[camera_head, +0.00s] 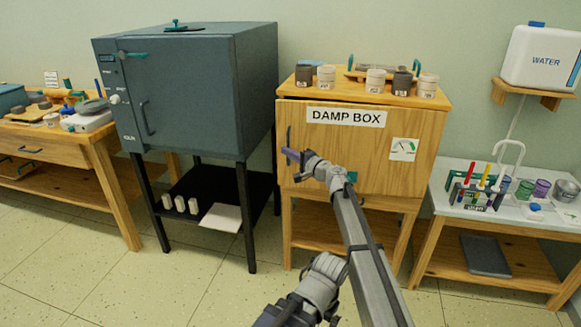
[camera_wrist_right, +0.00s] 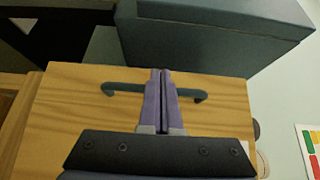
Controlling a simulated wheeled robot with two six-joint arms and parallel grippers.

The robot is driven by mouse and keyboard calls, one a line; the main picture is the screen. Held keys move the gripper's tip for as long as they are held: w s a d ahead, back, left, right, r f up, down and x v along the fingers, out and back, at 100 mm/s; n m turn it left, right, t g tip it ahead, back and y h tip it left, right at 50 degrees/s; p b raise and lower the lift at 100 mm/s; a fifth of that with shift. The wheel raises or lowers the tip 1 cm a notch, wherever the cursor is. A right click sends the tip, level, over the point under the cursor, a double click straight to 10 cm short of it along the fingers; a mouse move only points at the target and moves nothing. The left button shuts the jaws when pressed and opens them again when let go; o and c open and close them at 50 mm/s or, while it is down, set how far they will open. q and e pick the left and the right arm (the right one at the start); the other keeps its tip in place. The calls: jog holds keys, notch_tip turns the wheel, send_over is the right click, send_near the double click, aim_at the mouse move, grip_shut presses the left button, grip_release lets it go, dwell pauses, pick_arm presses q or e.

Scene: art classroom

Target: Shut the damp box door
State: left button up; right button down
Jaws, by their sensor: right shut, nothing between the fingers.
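The damp box (camera_head: 362,92) is a wooden cabinet with a white DAMP BOX label on its front door (camera_head: 365,160). The door looks closed or nearly so; I cannot tell whether a small gap remains. Its dark handle (camera_head: 289,137) is near the left edge; in the wrist view the handle (camera_wrist_right: 125,88) lies crosswise. My right gripper (camera_head: 291,155) has its purple fingers shut and empty in front of the handle. In the wrist view the fingertips (camera_wrist_right: 161,74) cover the handle's middle; I cannot tell whether they touch it.
A dark kiln (camera_head: 190,90) on legs stands close on the left. Several pots (camera_head: 376,80) and a tray sit on the damp box top. A right-hand table (camera_head: 520,215) holds pens and cups. The tiled floor (camera_head: 205,270) in front is open.

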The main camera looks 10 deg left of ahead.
aim_at(284, 143)
jog(key=w, duration=0.3)
jog(key=w+a, duration=0.1)
jog(key=w, duration=0.1)
jog(key=shift+s+d, duration=0.1)
dwell(0.3)
